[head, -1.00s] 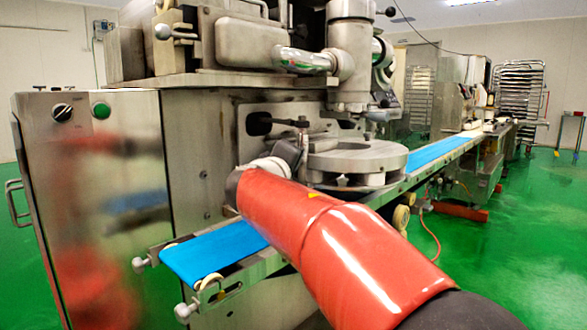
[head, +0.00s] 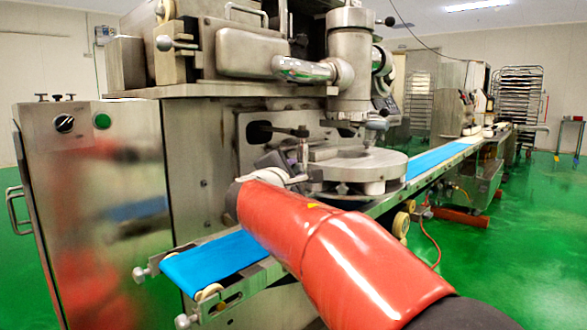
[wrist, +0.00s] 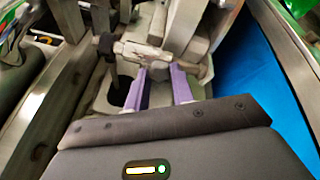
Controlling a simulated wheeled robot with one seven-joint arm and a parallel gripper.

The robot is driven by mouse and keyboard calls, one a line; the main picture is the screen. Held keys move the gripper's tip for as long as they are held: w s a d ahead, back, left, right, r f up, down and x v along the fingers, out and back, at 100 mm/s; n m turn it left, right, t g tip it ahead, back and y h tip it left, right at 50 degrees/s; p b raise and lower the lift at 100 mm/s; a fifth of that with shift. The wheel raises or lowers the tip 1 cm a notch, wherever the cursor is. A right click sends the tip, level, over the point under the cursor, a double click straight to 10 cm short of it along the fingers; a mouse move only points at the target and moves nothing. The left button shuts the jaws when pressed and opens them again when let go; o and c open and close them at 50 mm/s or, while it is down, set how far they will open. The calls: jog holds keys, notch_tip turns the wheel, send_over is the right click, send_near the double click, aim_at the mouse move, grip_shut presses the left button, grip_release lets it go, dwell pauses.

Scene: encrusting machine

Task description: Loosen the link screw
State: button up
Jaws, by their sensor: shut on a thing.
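My gripper (wrist: 160,72) shows in the wrist view with two purple fingers, parted and shut on the link screw's metal part (wrist: 146,56). The exact contact is partly hidden by blur and by the fingers.
A blue conveyor belt (head: 215,262) runs under the round plate (head: 355,165) and on to the back right. It also shows in the wrist view (wrist: 262,85). The steel control cabinet (head: 95,200) stands at left. Green floor (head: 530,230) is clear at right.

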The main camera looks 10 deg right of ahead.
jog(key=n+p, duration=0.2)
jog(key=n, duration=0.2)
jog(key=shift+n, duration=0.4)
jog(key=n+p, duration=0.2)
jog(key=n, duration=0.1)
jog(key=shift+n, duration=0.3)
jog(key=n+p, duration=0.2)
jog(key=n, duration=0.1)
jog(key=shift+f+n+p, duration=0.1)
jog(key=shift+n+p, duration=0.2)
jog(key=shift+n, duration=1.8)
jog(key=o, duration=1)
jog(key=v, duration=0.8)
jog(key=shift+b, duration=0.45)
